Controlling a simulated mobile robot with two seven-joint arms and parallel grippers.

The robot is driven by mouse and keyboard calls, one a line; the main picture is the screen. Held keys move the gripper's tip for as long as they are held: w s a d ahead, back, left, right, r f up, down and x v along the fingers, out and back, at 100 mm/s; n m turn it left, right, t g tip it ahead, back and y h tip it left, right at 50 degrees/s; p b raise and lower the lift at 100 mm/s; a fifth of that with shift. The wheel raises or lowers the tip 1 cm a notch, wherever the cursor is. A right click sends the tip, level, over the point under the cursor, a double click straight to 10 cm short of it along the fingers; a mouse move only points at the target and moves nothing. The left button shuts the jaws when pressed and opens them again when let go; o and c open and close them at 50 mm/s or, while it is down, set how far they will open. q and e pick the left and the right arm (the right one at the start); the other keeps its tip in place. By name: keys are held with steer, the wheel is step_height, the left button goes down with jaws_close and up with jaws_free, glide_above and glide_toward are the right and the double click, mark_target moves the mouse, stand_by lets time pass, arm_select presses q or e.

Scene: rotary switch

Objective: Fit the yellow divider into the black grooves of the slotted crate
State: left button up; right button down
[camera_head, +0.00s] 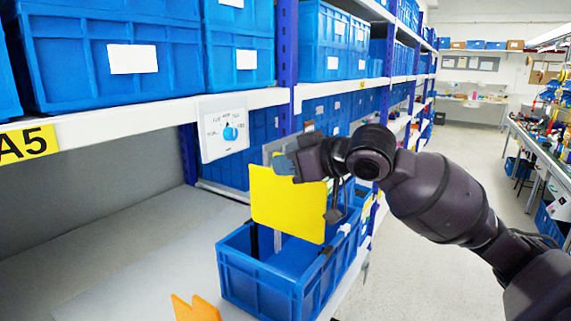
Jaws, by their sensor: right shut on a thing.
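The yellow divider (287,203) is a flat upright panel, slightly tilted, above the blue slotted crate (257,284). My right gripper (287,163) is shut on the divider's upper edge, and its arm comes in from the right. The divider's lower edge hangs around the level of the crate's rim; I cannot tell whether it touches the crate. A black groove (254,240) shows on the crate's far left wall, and another black groove (328,250) shows on its right wall. Part of the crate's inside is hidden behind the divider. My left gripper is not in view.
The crate stands on a grey shelf board (130,255) with free room to its left. An orange piece (195,308) is at the bottom edge. Blue bins (130,55) fill the upper shelf.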

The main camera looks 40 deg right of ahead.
steer(key=shift+r+p, duration=0.1)
steer(key=shift+p, duration=0.35)
stand_by(0.6)
steer(key=shift+f+p, duration=0.2)
steer(key=shift+p, duration=0.15)
steer(key=shift+f, duration=0.1)
stand_by(0.5)
steer(key=shift+f, duration=0.85)
steer(key=shift+f+b, duration=0.25)
steer(key=shift+b, duration=0.1)
stand_by(0.5)
